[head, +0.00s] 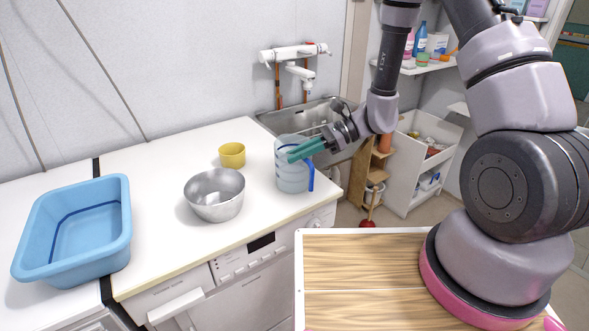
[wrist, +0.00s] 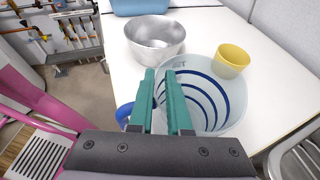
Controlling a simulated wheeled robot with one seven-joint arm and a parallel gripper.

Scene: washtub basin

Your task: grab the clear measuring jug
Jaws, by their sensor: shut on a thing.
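The clear measuring jug (head: 290,179) stands upright on the white counter, near its right front corner. It has blue marking lines and a blue handle on its right side. In the wrist view the jug (wrist: 222,92) is seen from above, with its handle at the lower left. My gripper (head: 292,156) reaches in from the right at the jug's upper part. Its teal fingers (wrist: 159,74) are shut on the jug's near wall at the rim, with a narrow gap between them. The exact contact is partly hidden by the fingers.
A yellow cup (head: 232,155) and a metal bowl (head: 214,196) stand left of the jug. A blue tub (head: 78,228) is at the far left. A metal sink (head: 318,120) with a wall tap (head: 300,62) lies behind. The counter's front middle is clear.

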